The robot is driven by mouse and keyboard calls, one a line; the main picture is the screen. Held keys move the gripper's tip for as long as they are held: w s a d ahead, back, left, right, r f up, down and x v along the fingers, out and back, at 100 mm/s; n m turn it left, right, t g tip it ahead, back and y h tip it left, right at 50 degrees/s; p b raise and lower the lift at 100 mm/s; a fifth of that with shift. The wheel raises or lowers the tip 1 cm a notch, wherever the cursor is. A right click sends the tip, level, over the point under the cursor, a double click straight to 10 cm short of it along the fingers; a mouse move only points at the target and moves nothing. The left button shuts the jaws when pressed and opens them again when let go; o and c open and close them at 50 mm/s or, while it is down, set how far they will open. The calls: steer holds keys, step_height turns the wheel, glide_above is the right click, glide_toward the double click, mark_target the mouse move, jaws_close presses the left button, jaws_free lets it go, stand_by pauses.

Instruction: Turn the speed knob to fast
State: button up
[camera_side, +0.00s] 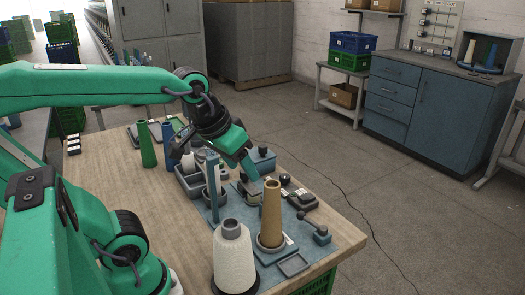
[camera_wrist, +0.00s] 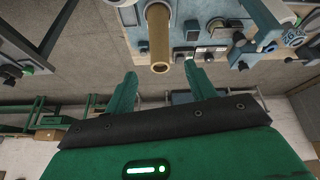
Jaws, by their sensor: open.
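My gripper (camera_side: 250,172) is open and empty, reaching down over the blue-grey winder on the wooden bench. In the wrist view its two green fingers (camera_wrist: 160,70) stand apart. Small dark knobs sit on the winder: one (camera_side: 285,179) is just right of the gripper, and one (camera_side: 262,151) tops a blue box behind it. The wrist view shows a dark knob (camera_wrist: 241,37) and a small panel (camera_wrist: 211,54) right of the brown tube. I cannot tell which is the speed knob, nor read any setting. Contact with a knob does not show.
A brown cone tube (camera_side: 271,215) stands upright in front of the gripper. A white yarn cone (camera_side: 233,258) stands nearer the camera. A ball-topped lever (camera_side: 302,215) is at the right. A blue post (camera_side: 213,185) rises left of the gripper. A green cone (camera_side: 146,145) stands farther left.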

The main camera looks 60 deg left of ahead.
steer(key=w+a+r+n+g, duration=0.1)
steer(key=w+a+n, duration=0.2)
steer(key=w+n, duration=0.35)
steer(key=n+g, duration=0.4)
steer(key=n, duration=0.8)
glide_above(285, 176)
step_height(285, 176, down, 17)
steer(key=shift+d+r, duration=0.15)
steer(key=shift+r, duration=0.05)
steer(key=shift+a+f+n, duration=0.2)
steer(key=shift+f+n, duration=0.05)
steer(key=shift+f, duration=0.05)
steer(key=shift+f, duration=0.15)
steer(key=shift+f, duration=3.75)
